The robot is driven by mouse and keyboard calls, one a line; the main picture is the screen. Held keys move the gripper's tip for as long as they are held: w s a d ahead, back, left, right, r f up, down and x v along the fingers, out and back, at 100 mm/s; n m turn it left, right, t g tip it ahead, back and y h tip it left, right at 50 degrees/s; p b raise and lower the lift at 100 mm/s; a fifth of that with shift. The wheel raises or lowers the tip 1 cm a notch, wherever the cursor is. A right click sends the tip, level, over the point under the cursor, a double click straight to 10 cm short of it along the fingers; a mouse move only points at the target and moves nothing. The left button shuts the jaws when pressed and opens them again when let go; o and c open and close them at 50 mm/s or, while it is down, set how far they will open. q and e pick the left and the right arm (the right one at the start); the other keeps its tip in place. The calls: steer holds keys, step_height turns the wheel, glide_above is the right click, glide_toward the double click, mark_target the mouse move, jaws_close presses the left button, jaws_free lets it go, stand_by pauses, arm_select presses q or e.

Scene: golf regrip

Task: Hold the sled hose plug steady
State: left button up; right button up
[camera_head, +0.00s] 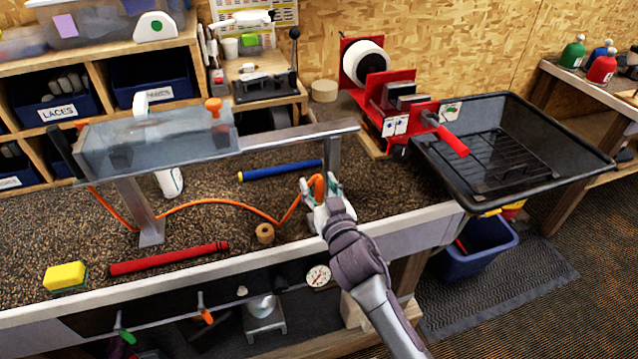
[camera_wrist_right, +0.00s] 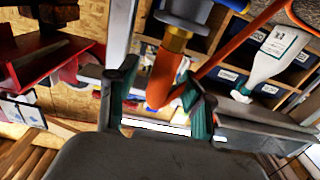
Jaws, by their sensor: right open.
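The orange hose (camera_head: 215,202) runs from the left leg of the clear-topped metal frame (camera_head: 290,137) to the frame's right side. Its right end bends upward at my right gripper (camera_head: 322,192). In the right wrist view the bent orange hose end (camera_wrist_right: 162,82) meets a brass-coloured collar (camera_wrist_right: 177,40) under a dark blue-grey part. My right gripper (camera_wrist_right: 160,103) is open, with its green-padded fingers on either side of the orange bend. Whether either pad touches it is hard to tell. I cannot make out a separate plug. My left gripper is not in view.
A blue grip (camera_head: 280,171), a red grip (camera_head: 168,258), a tape roll (camera_head: 265,233) and a yellow sponge (camera_head: 65,276) lie on the bench. A red vise (camera_head: 385,110) and a black tray (camera_head: 560,170) stand at the right. A white bottle (camera_wrist_right: 268,55) shows in the wrist view.

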jaws_close()
stand_by(0.3)
stand_by(1.1)
